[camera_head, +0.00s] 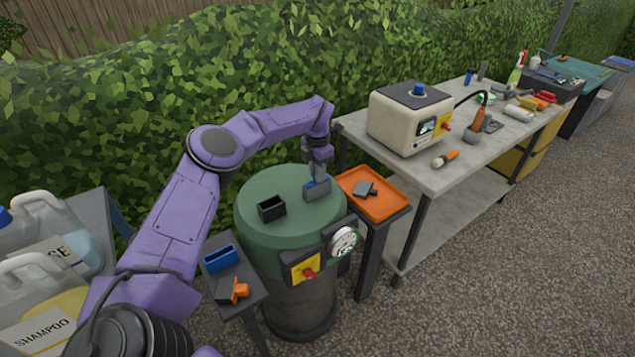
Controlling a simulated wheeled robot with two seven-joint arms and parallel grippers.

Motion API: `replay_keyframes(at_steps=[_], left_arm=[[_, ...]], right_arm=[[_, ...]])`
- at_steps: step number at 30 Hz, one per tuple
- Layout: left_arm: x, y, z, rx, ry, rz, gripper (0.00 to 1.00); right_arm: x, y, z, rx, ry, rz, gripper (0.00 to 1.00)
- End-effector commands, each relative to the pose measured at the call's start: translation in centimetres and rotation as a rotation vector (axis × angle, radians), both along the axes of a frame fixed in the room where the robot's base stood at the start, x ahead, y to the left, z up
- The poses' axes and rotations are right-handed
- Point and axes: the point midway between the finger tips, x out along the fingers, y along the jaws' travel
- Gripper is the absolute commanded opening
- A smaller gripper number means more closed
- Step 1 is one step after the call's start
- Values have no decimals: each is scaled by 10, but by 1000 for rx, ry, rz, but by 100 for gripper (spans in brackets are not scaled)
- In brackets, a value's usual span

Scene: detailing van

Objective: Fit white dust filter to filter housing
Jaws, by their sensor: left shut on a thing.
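A green round drum (290,238) stands in the middle. A black open-topped box (271,207), possibly the filter housing, sits on its lid. My left gripper (317,178) points down over the lid's right side, shut on a small blue-grey block (316,191). The block is right of the black box and apart from it; whether it touches the lid I cannot tell. The block does not look white, and I cannot make out a white filter for certain. My right gripper is not in view.
An orange tray (390,207) with a grey part (364,189) stands right of the drum. A small stand left of it holds a blue open box (221,257) and an orange-handled part (240,290). A workbench (455,177) bears a cream machine (400,118). Jugs (38,300) stand left.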

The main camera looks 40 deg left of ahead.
Motion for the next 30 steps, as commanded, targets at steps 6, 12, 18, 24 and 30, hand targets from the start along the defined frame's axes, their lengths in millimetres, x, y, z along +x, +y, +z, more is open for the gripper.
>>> replay_keyframes(at_steps=[6,12,18,24,30], left_arm=[[0,0,-2,0,1,0,24],[0,0,-1,0,0,0,50],[0,0,1,0,-1,0,50],[1,0,37,0,-5,1,50],[0,0,84,1,-3,1,50]], right_arm=[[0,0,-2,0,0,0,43],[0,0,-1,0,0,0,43],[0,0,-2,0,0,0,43],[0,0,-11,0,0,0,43],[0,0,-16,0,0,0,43]])
